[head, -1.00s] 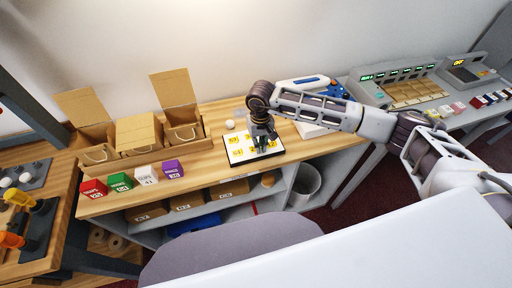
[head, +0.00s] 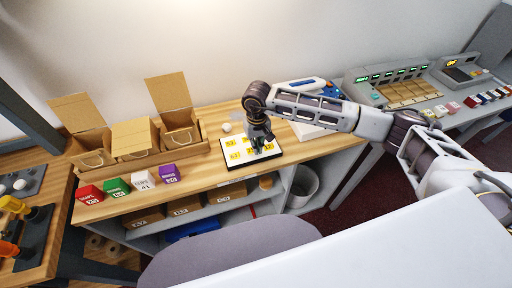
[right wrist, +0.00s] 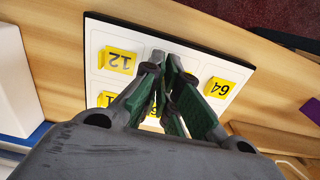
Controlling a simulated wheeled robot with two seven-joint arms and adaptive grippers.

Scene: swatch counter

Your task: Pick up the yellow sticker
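Several yellow number stickers lie on a white, dark-edged sheet (head: 230,149) on the wooden counter. In the right wrist view, a sticker marked 12 (right wrist: 117,60) is left of my fingers and one marked 64 (right wrist: 219,87) is to their right. Others are partly hidden by the fingers. My right gripper (right wrist: 167,66) points down at the sheet, its green-padded fingers converging with their tips close together. It also shows in the head view (head: 263,149), over the sheet's right part. I cannot tell whether anything is between the tips. My left gripper is out of view.
Red (head: 89,194), green (head: 117,187), white (head: 143,181) and purple (head: 169,173) boxes stand along the counter's front edge. Open cardboard boxes (head: 131,139) stand behind them. A white and blue device (head: 303,128) is right of the sheet. A small white round object (head: 226,127) lies behind it.

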